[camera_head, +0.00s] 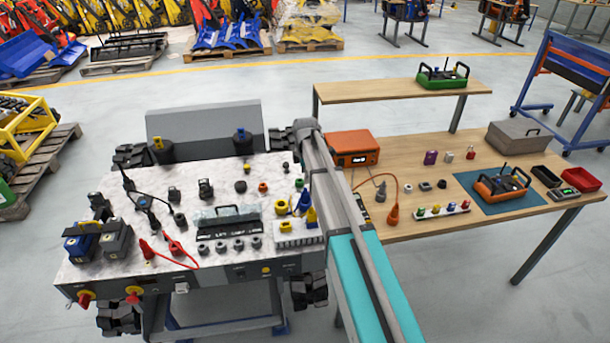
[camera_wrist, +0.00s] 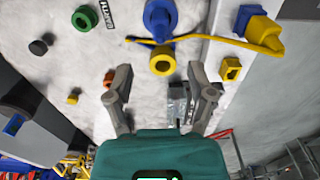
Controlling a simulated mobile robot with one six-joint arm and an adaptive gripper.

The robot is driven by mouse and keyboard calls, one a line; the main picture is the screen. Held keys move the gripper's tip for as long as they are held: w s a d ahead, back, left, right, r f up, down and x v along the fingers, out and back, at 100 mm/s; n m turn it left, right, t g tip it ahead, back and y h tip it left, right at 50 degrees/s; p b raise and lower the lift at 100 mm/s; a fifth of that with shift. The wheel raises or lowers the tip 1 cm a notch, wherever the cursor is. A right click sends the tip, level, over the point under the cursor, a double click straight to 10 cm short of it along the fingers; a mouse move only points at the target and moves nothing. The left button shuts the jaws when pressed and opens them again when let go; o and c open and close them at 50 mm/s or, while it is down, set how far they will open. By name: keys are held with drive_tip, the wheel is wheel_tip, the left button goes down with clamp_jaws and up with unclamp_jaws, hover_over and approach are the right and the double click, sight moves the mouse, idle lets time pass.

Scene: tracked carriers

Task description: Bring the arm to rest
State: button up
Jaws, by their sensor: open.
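My gripper (camera_wrist: 161,76) shows in the wrist view with its two grey fingers spread wide apart. Nothing is held between them. It hangs over the white speckled top of the tracked carrier (camera_head: 150,205). A yellow ring (camera_wrist: 162,62) and a blue round part (camera_wrist: 160,18) lie in view just beyond the fingertips. A small orange part (camera_wrist: 110,77) shows beside the left finger. In the head view my grey and teal arm reaches up from the bottom across the gap between carrier and wooden table; I cannot make out the gripper there.
Yellow and blue parts (camera_head: 309,215) stand on the carrier's right side, close to my arm. The wooden table (camera_head: 440,225) to the right holds an orange box (camera_head: 352,147) and an orange-and-black controller (camera_head: 501,184). Open floor lies behind the carrier.

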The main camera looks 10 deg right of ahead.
drive_tip(key=s+d+m, duration=0.1)
drive_tip(key=s+m, duration=1.7)
drive_tip(key=s, duration=1.1)
